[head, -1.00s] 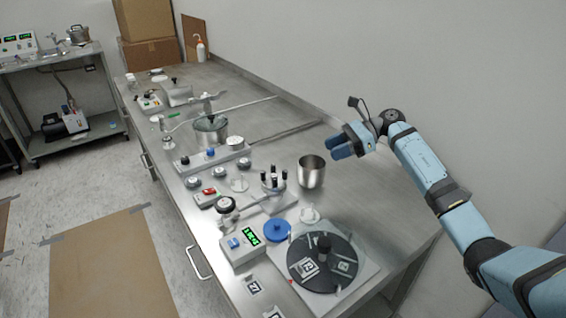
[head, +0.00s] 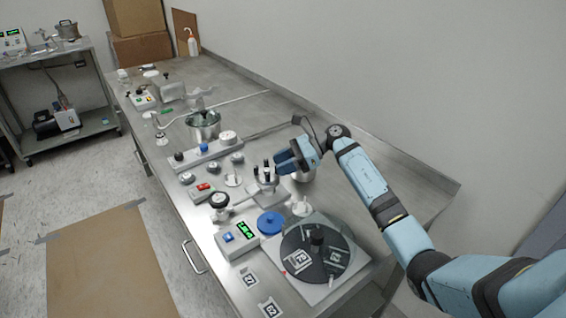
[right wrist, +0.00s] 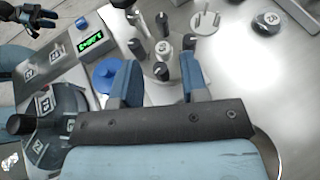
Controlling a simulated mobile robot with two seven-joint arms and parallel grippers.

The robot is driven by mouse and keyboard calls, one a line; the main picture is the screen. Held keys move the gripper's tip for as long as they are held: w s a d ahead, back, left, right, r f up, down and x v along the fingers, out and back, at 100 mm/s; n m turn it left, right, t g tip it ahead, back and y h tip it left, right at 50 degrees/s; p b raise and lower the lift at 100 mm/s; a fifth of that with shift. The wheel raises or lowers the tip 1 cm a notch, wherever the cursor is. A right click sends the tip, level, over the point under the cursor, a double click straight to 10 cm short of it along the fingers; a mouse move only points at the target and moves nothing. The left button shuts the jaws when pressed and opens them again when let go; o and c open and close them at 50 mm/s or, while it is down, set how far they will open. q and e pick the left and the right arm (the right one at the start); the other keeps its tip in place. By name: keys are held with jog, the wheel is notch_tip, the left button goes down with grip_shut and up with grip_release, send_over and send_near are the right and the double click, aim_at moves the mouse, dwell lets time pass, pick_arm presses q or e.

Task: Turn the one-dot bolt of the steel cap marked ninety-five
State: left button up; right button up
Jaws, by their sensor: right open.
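My right gripper (head: 286,160) is open and empty, just right of and above the cap. In the right wrist view its fingers (right wrist: 161,64) stand apart, with the cap and a near bolt (right wrist: 161,69) seen between them. A dark and blue gripper, seemingly my left (right wrist: 42,20), shows at the upper left.
A blue disc (head: 270,222), a green-lit display box (head: 238,237) and a dark turntable (head: 300,240) stand in front. A valve strip (head: 205,152) lies behind. Bare bench shows at the right.

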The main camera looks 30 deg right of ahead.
jog(key=c, duration=0.7)
pick_arm(q)
jog(key=shift+d+r, duration=0.1)
jog(key=shift+d, duration=0.15)
pick_arm(e)
grip_shut()
